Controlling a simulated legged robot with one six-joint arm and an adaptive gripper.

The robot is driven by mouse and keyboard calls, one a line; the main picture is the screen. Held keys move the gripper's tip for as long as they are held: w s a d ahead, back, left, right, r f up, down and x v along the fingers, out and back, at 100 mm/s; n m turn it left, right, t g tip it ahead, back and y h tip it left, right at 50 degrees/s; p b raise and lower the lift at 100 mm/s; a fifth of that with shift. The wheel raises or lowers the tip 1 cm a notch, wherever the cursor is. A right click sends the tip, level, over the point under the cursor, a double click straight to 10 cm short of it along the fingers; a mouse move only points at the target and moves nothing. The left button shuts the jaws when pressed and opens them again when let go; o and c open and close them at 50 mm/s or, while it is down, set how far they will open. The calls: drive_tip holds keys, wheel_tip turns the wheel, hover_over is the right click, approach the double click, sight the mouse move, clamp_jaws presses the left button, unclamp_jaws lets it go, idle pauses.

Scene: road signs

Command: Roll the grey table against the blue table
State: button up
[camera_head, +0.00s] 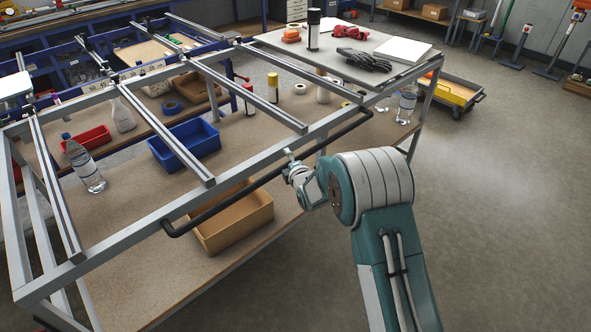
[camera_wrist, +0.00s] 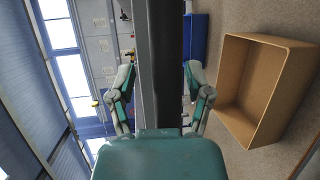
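The grey table (camera_head: 124,206) has an open metal frame with slats, a grey top panel (camera_head: 345,62) at its far end and a brown lower shelf (camera_head: 135,285). A dark handle bar (camera_head: 235,193) runs along its near side. The blue table (camera_head: 50,28) stands behind it at the upper left, across a narrow gap that I cannot measure. My gripper (camera_head: 290,165) is at the handle. In the wrist view the dark bar (camera_wrist: 158,60) passes between the spread fingers of my gripper (camera_wrist: 160,92). Whether the fingers touch it is unclear.
A tan bin (camera_head: 240,222), a blue bin (camera_head: 185,147), bottles and tape sit on the lower shelf. Gloves (camera_head: 362,60), a black can and white paper lie on the grey top. A yellow crate (camera_head: 452,90) on a low cart stands behind.

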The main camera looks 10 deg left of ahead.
drive_tip(key=v, duration=1)
drive_tip(key=shift+r, duration=0.1)
drive_tip(key=s+d+r+m+g+h, duration=0.1)
drive_tip(key=s+d+r+m+h, duration=0.15)
drive_tip(key=d+r+m, duration=0.45)
drive_tip(key=s+d+r+m+g+h, duration=0.2)
drive_tip(key=s+d+r+m, duration=0.3)
drive_tip(key=s+d, duration=0.2)
drive_tip(key=s+d+r+m+g+h, duration=0.2)
drive_tip(key=s+d+r+m, duration=0.4)
drive_tip(key=s, duration=0.4)
drive_tip(key=shift+d+h, duration=0.35)
drive_tip(key=shift+d, duration=0.3)
drive_tip(key=s+d+m+g, duration=0.1)
drive_tip(key=s+m, duration=0.1)
drive_tip(key=s, duration=0.3)
drive_tip(key=s+d+m+g, duration=0.1)
drive_tip(key=s+m, duration=0.1)
drive_tip(key=s, duration=0.3)
drive_tip(key=s+d+m+g, duration=0.1)
drive_tip(key=s+m, duration=0.1)
drive_tip(key=s, duration=0.3)
drive_tip(key=shift+s+d+r+m+h, duration=0.1)
drive_tip(key=shift+d+r+m+h, duration=0.1)
drive_tip(key=shift+d+m+h, duration=0.1)
drive_tip(key=shift+c, duration=1)
drive_tip(key=shift+s, duration=0.15)
clamp_jaws()
drive_tip(key=shift+a, duration=0.15)
